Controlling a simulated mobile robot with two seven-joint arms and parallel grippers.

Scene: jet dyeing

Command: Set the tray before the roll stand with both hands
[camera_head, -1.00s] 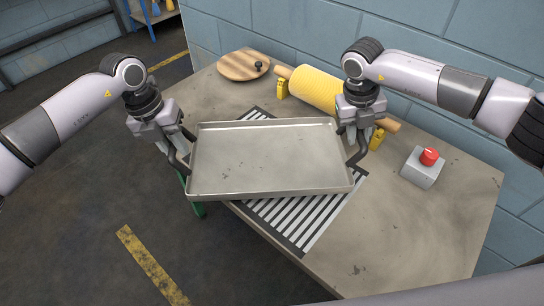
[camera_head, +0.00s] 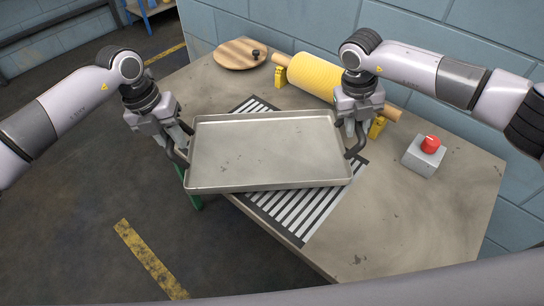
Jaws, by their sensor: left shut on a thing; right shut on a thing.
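A shallow grey metal tray (camera_head: 265,152) is held between my two grippers, over the striped mat and partly past the table's left edge. The tray looks empty. My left gripper (camera_head: 182,150) is shut on its left end, and my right gripper (camera_head: 352,146) is shut on its right end. The roll stand holds a yellow fabric roll (camera_head: 313,76) on a wooden bar with yellow supports (camera_head: 280,77), behind the tray. My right gripper hides part of the roll's right side. I cannot tell whether the tray touches the mat.
A black-and-white striped mat (camera_head: 306,222) lies on the worn table (camera_head: 420,220), partly hidden by the tray. A round wooden board (camera_head: 236,54) with a dark knob is at the back left. A grey box with a red button (camera_head: 424,156) stands at the right. The front right tabletop is clear.

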